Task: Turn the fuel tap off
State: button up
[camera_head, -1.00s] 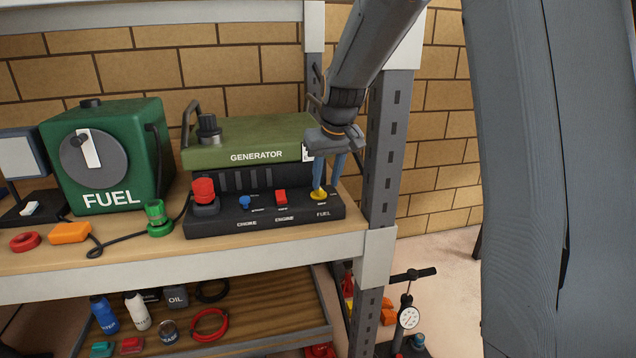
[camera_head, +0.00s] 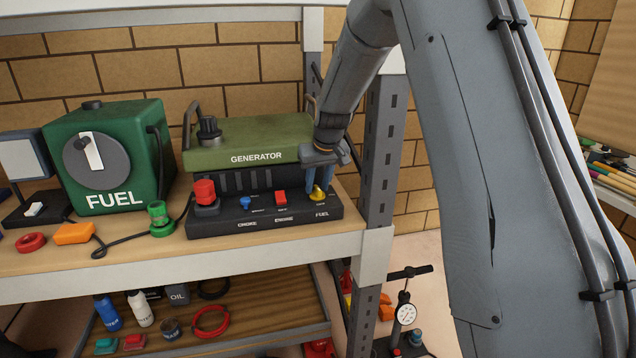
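The fuel tap is a small yellow knob (camera_head: 318,195) at the right end of the black control panel, above the label FUEL. The panel (camera_head: 262,222) is on the front of the green generator (camera_head: 245,135). My gripper (camera_head: 320,187) reaches down from the upper right. Its blue fingers are right at the tap, just above and behind it in the picture, and hide part of it. I cannot tell whether they touch it or how wide they are apart. The tap's exact handle direction is too small to read.
The red engine switch (camera_head: 280,198), blue choke knob (camera_head: 245,203) and a red knob (camera_head: 205,192) lie left along the panel. A green FUEL can (camera_head: 112,165) with a dial stands further left on the shelf. A grey shelf post (camera_head: 378,150) is close on the right.

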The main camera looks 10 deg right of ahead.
grip_shut()
jog(key=shift+m, duration=0.3)
jog(key=shift+m+h, duration=0.3)
jog(key=shift+m, duration=0.2)
grip_release()
jog(key=shift+r, duration=0.1)
